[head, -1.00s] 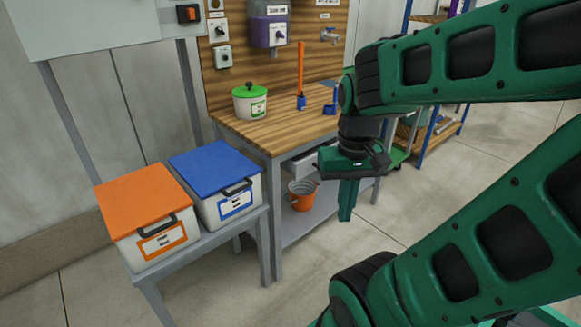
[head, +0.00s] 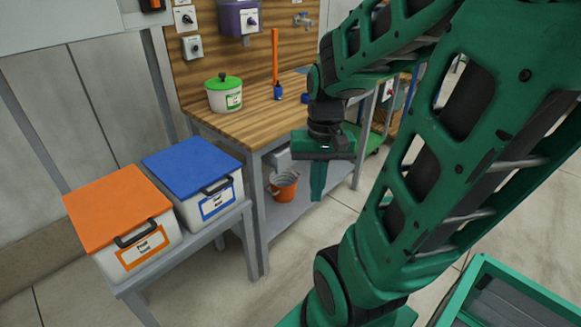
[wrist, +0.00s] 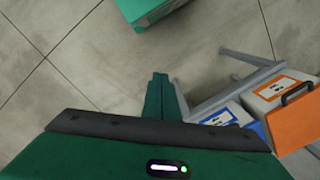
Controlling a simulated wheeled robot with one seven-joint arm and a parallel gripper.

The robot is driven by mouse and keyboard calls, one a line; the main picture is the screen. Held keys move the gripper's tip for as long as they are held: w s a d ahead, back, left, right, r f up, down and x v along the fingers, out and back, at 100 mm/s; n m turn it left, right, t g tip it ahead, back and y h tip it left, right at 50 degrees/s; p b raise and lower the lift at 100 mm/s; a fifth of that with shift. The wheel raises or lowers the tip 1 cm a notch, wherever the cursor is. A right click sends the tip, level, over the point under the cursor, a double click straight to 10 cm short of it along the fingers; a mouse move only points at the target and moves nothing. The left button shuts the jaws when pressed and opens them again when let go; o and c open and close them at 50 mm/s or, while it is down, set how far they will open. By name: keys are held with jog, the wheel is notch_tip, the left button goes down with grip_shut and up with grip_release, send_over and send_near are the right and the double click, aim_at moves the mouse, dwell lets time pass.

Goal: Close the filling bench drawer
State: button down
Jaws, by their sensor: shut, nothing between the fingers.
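The filling bench (head: 262,112) has a wooden top and grey legs. Below its top, a light grey drawer (head: 279,158) shows only in part; my gripper and wrist hide much of it, so how far out it stands is hard to tell. My gripper (head: 318,196) points down in front of the bench, with its green fingers together and empty. In the wrist view the closed fingers (wrist: 158,80) are over bare floor. The drawer is not clearly visible there. I cannot tell that the gripper touches the drawer.
An orange-lidded bin (head: 118,210) and a blue-lidded bin (head: 192,166) stand on a low grey stand at left. An orange bucket (head: 285,186) sits on the bench's lower shelf. A green-lidded pot (head: 224,93) stands on top.

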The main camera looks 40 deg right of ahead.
jog(key=w+d+f+m+t+y, duration=0.1)
jog(key=w+d+f+m+y, duration=0.15)
jog(key=w+f, duration=0.3)
jog(key=w+d+f+m+t+y, duration=0.1)
jog(key=w+f+m+y, duration=0.15)
jog(key=w+f, duration=0.35)
jog(key=m+t+h, duration=0.4)
jog(key=m+t, duration=1.2)
jog(key=m, duration=0.6)
send_near(285, 160)
jog(key=w, duration=0.6)
jog(key=shift+w+a+f, duration=0.25)
jog(key=shift+a+f, duration=0.05)
jog(key=shift+f, duration=0.1)
jog(key=w, duration=0.4)
jog(key=shift+w+a, duration=0.2)
jog(key=shift+w, duration=0.05)
jog(key=shift+w+d+r, duration=0.1)
jog(key=shift+r, duration=0.1)
